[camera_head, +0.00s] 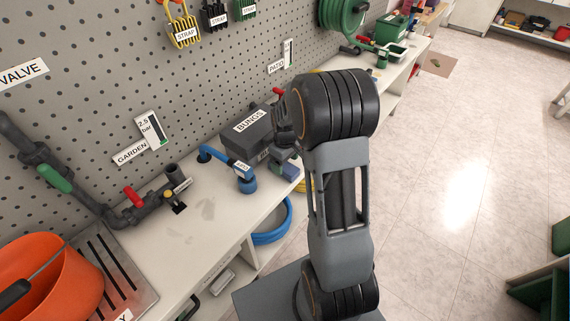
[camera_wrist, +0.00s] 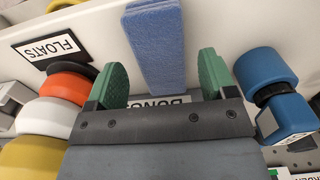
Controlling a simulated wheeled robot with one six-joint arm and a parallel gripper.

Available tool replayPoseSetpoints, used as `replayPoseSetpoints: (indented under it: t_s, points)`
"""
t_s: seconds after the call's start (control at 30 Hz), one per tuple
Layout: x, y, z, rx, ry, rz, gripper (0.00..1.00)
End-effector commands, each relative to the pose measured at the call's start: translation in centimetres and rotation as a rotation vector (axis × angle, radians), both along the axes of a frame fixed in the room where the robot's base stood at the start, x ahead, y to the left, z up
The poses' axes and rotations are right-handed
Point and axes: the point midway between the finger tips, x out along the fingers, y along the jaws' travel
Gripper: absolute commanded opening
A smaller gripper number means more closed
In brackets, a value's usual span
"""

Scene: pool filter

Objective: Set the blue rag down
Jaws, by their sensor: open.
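The blue rag (camera_wrist: 155,45) is a flat, folded strip in the upper middle of the wrist view. My gripper (camera_wrist: 162,66) is open, with one green-padded finger on each side of the rag and a visible gap to it on both sides. The rag's near end reaches down to the BUNGS label, partly hidden by my gripper's dark body. I cannot tell exactly what the rag rests on.
The dark BUNGS box (camera_head: 250,131) stands on the bench (camera_head: 207,235) against the pegboard. A blue pipe fitting (camera_head: 245,178) is beside it. Orange, white and yellow floats (camera_wrist: 66,84) lie left of my gripper in the wrist view. The bench has bare room at front left.

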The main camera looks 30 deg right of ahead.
Motion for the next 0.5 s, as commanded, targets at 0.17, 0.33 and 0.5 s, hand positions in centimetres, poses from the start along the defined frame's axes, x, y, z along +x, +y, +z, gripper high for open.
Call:
replayPoseSetpoints:
  t_s: [0.17, 0.33, 0.5]
  points:
    - [0.1, 0.0, 3.8, -0.002, -0.006, 0.000, 0.77]
    - [0.0, 0.0, 6.9, -0.001, -0.004, 0.000, 0.77]
    - [0.0, 0.0, 9.1, 0.000, -0.002, 0.000, 0.77]
